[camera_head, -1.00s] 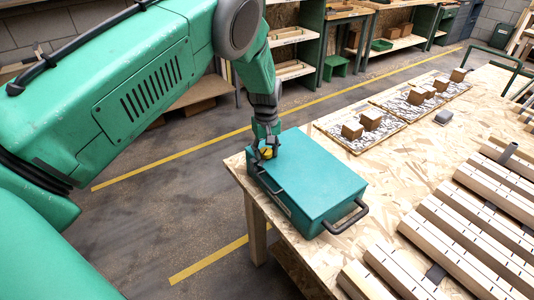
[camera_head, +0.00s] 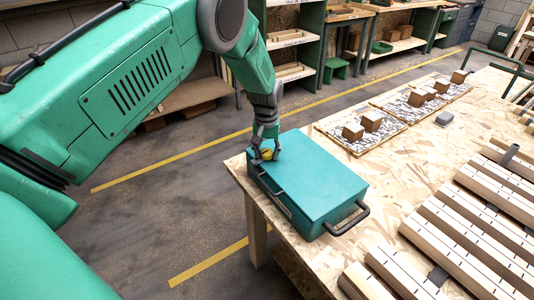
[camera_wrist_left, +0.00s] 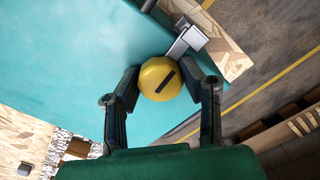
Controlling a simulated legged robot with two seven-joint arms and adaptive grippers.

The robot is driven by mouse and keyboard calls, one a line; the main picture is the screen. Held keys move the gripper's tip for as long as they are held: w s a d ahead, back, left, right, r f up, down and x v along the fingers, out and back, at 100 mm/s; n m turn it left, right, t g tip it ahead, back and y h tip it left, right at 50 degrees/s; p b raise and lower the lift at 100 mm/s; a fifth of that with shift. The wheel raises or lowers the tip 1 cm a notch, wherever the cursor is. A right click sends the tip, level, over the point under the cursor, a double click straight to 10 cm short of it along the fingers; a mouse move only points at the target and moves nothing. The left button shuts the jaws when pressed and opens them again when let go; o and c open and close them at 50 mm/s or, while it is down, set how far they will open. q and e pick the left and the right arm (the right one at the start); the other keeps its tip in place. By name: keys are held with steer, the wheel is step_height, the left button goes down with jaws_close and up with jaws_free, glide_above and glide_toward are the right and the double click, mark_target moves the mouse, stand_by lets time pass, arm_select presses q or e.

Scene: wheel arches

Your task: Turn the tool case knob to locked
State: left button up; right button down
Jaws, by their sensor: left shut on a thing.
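The teal tool case (camera_head: 312,180) lies flat on the wooden table's near left corner, with dark handles on its front and right sides. Its yellow round knob (camera_head: 266,154) is on the lid near the left end. In the left wrist view the knob (camera_wrist_left: 161,79) shows a dark bar mark slanting across its face. My left gripper (camera_head: 264,151) is shut on the knob, with one finger on each side of it. Beside the knob, a pale metal latch-like piece (camera_wrist_left: 187,42) shows in the wrist view. My right gripper is not in view.
The table (camera_head: 405,170) carries trays of wooden blocks (camera_head: 362,128) at the back and slotted wooden beams (camera_head: 470,230) on the right. A small grey block (camera_head: 444,117) lies between them. Shelves (camera_head: 292,45) stand behind, across a floor with yellow lines.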

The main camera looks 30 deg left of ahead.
mark_target(267, 151)
arm_select(q)
steer(key=o, duration=1.2)
steer(key=shift+c, duration=0.2)
steer(key=shift+r, duration=0.4)
step_height(267, 151, up, 11)
steer(key=shift+w, duration=0.1)
